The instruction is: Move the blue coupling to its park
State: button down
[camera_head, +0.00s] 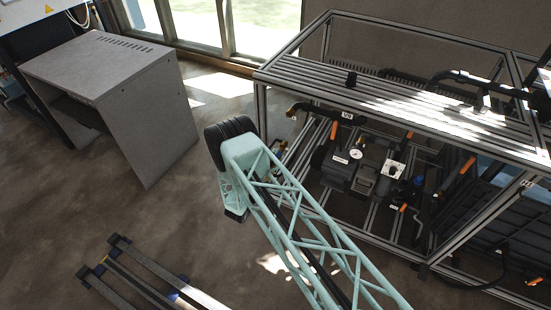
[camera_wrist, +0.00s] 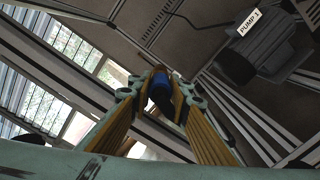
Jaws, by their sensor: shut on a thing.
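In the wrist view my gripper (camera_wrist: 160,84) has its yellow-lined fingers closed around the sides of the blue coupling (camera_wrist: 161,93). A dark end of the coupling faces the camera, and a brownish part shows beyond the blue body. In the head view my teal lattice arm reaches toward the left end of the frame rack, and the held coupling cannot be made out there. I cannot identify the park in either view.
An aluminium-profile rack (camera_head: 262,100) fills the right side, with a pump (camera_head: 350,172) inside; a pump labelled PUMP 1 (camera_wrist: 268,45) shows in the wrist view. A small blue part (camera_head: 417,181) sits beside the pump. A grey desk (camera_head: 155,120) stands left, with open floor between.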

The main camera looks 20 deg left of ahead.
jog(key=shift+w+d, duration=0.15)
jog(key=shift+w, duration=0.5)
jog(key=c, duration=2.4)
grip_release()
jog(key=shift+o, duration=0.2)
jog(key=shift+s, duration=0.1)
jog(key=s+a+p, duration=0.1)
jog(key=s, duration=0.5)
jog(key=shift+s, duration=0.4)
jog(key=shift+s+a, duration=0.1)
jog(key=shift+a, duration=0.05)
jog(key=s+a, duration=0.2)
jog(key=s, duration=0.9)
jog(key=shift+s, duration=0.3)
